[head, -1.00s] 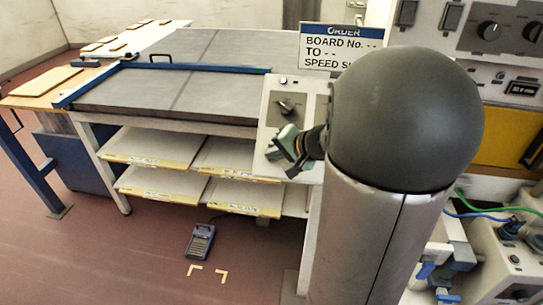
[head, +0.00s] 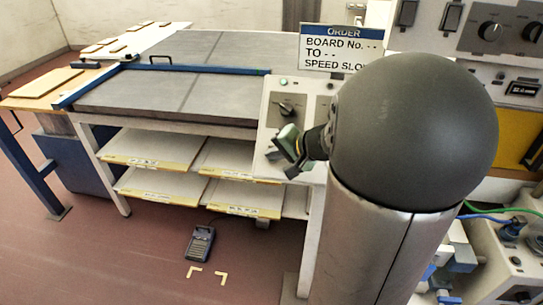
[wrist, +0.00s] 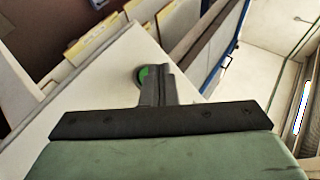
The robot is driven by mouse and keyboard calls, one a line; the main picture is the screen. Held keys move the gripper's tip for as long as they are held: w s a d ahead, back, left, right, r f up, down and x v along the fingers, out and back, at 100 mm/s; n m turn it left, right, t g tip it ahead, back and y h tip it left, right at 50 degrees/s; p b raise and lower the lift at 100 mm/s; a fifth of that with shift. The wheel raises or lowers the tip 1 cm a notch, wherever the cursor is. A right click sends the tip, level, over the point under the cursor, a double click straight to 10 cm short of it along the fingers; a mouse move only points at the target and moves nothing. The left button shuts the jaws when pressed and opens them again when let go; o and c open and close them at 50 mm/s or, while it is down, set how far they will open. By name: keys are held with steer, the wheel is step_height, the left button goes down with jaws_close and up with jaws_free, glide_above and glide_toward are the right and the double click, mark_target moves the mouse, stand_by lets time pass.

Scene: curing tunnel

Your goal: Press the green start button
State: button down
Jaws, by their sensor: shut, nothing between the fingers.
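The green button (wrist: 142,76) shows in the wrist view as a round green patch on a pale panel face, partly covered by my fingers. My gripper (wrist: 158,72) is shut and empty, its fingertips over the right part of the button. I cannot tell whether they touch it. In the head view my gripper (head: 285,156) is at the front of the pale control panel (head: 262,125), below a dark rotary knob (head: 286,108). The green button cannot be made out there, and my arm covers the panel's right part.
An order sign (head: 341,48) stands behind the panel. A grey table (head: 165,95) with a blue rail (head: 195,69) lies to the left, over shelves with pale boards (head: 150,150).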

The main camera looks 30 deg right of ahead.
steer(key=shift+s+a+r, duration=0.15)
steer(key=shift+r, duration=0.05)
steer(key=s+a+r+p, duration=0.1)
steer(key=s+a+r, duration=0.1)
steer(key=r, duration=0.1)
steer(key=shift+s+r+p, duration=0.2)
steer(key=shift+s+p, duration=0.15)
stand_by(0.8)
steer(key=s+a+f+n+g+y, duration=0.1)
steer(key=s+a+f+n+g, duration=0.15)
steer(key=a, duration=0.35)
steer(key=s+a+f+n+g, duration=0.1)
steer(key=s+a+n+g, duration=0.25)
steer(key=a, duration=0.25)
steer(key=s+a+f+n+g+h, duration=0.1)
steer(key=s+f+n+h, duration=0.1)
steer(key=s, duration=0.3)
steer(key=s+a+f+n+g+h, duration=0.1)
steer(key=s+f+n+g+h, duration=0.1)
steer(key=s, duration=0.4)
steer(key=shift+s+n+g+h, duration=0.3)
steer(key=shift+n+h, duration=0.1)
steer(key=shift+n, duration=0.2)
